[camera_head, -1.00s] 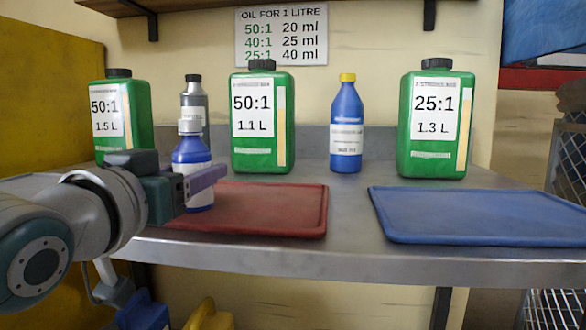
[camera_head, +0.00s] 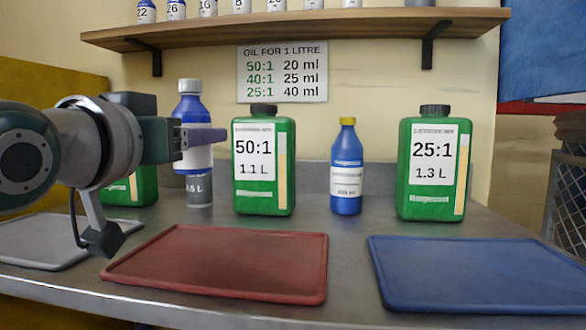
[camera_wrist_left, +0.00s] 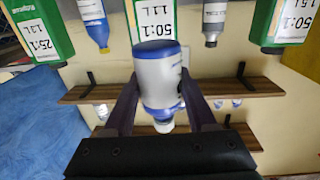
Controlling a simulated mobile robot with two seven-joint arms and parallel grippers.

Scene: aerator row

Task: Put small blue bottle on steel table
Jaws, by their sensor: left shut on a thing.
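A small blue bottle (camera_head: 187,107) with a white label and a pale cap is upright in the jaws of my left gripper (camera_head: 200,140). My left gripper is shut around its middle and holds it in the air, level with the upper part of the green canisters. The left wrist view shows the bottle (camera_wrist_left: 158,82) between both fingers. The steel table (camera_head: 347,255) lies below, with bare metal around its mats. Another blue bottle (camera_head: 346,175), with a yellow cap, stands at the back of it. My right gripper is not in view.
Green canisters (camera_head: 264,190) (camera_head: 434,195) stand along the back, with another partly hidden (camera_head: 145,185). A grey bottle (camera_head: 200,192) is behind the held one. Red (camera_head: 225,265), blue (camera_head: 480,270) and grey (camera_head: 45,240) mats lie in front. A wooden shelf (camera_head: 330,30) hangs above.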

